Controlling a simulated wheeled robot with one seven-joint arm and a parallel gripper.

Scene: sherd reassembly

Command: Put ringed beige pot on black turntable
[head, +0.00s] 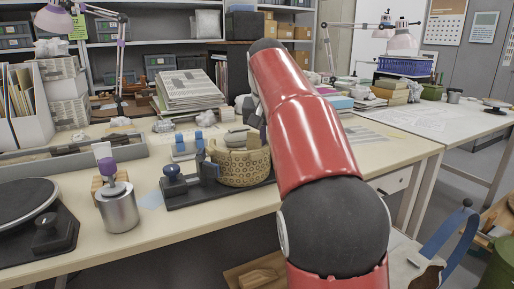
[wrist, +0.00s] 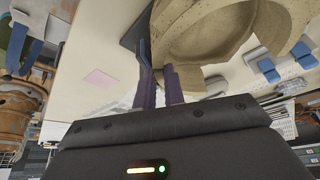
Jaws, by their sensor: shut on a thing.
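The ringed beige pot (head: 243,168) has rows of ring marks on its wall and an uneven, broken-looking rim. It is upright over a black base with blue-knobbed fittings (head: 187,196); I cannot tell whether it touches that base. In the wrist view the pot (wrist: 208,38) is close up, and the purple fingers of my gripper (wrist: 160,72) are shut at its rim. In the head view my arm hides most of the gripper and the pot's right side. The black turntable (head: 24,203) is at the far left, its disc bare.
A metal canister (head: 118,211) with a purple-topped tool stands between turntable and pot. A long grey tray (head: 60,163) and a stack of papers (head: 188,91) lie behind. Blue blocks (head: 190,146) are near the pot. The table's front edge is close.

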